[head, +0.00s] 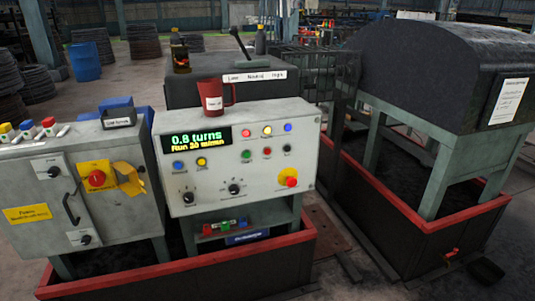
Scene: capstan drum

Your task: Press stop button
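The grey control panel (215,197) stands in the middle of the head view, with a lit display (197,140) reading "0.8 turns" and a run line below it. A small red button (267,153) sits between a green button (246,155) and a black button (287,149). A larger red mushroom button (291,181) on a yellow base is at the lower right of the panel. The button labels are too small to read, so I cannot tell which is marked stop. Neither of my grippers is in view.
A grey cabinet (130,218) with a red rotary switch (97,178) on yellow stands left. A red mug (214,97) sits atop the panel. A large dark-covered machine (425,60) stands right, in a red-rimmed tray (420,228). Floor shows between the trays.

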